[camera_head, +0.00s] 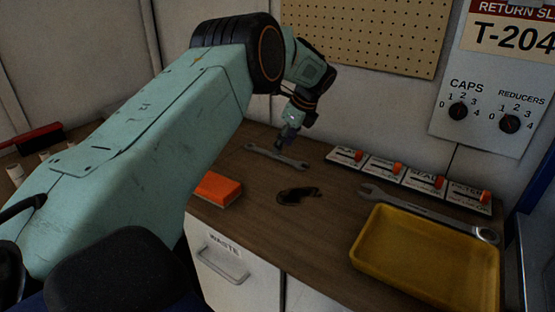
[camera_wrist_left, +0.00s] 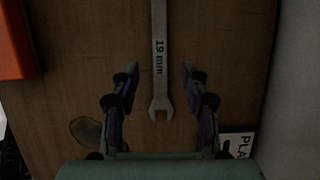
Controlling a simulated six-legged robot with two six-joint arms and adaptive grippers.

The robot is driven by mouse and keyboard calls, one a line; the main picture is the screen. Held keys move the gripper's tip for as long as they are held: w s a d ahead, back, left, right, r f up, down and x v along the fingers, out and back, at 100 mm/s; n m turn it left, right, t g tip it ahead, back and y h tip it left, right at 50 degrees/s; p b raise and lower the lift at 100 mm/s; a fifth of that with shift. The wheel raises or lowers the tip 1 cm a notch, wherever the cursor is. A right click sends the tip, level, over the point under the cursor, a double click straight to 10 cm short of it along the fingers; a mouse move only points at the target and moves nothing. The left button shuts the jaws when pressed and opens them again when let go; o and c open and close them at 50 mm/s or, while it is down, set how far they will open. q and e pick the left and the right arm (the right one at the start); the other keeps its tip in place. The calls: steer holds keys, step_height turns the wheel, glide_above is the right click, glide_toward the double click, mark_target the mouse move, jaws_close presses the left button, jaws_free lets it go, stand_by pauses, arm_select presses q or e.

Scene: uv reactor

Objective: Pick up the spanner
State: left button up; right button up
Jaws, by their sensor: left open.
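A grey spanner (camera_head: 277,157) lies flat on the wooden bench by the back wall. In the left wrist view the same spanner (camera_wrist_left: 159,60) is marked "19 mm", its open jaw pointing toward the bottom of the picture. My left gripper (camera_head: 290,138) is over this spanner in the head view. In the left wrist view my left gripper (camera_wrist_left: 160,78) is open, one finger on each side of the spanner, apart from it. The exact height gap is unclear. A second, larger spanner (camera_head: 430,212) lies at the right, behind the yellow tray. My right gripper is not in view.
An orange block (camera_head: 218,189) and a dark flat patch or object (camera_head: 298,195) are nearer the front. A row of labelled cards with orange parts (camera_head: 396,173) stands right of the gripper. A yellow tray (camera_head: 365,250) fills the bench's right end. A pegboard (camera_head: 370,30) hangs behind.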

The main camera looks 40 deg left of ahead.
mark_target(278, 157)
arm_select(q)
steer(key=x, duration=0.2)
steer(key=shift+s+f, duration=0.1)
steer(key=shift+f, duration=0.15)
steer(key=shift+a+f, duration=0.35)
steer(key=shift+f, duration=0.15)
steer(key=shift+d+r, duration=0.1)
steer(key=shift+r, duration=0.05)
steer(key=c, duration=0.4)
jaws_close()
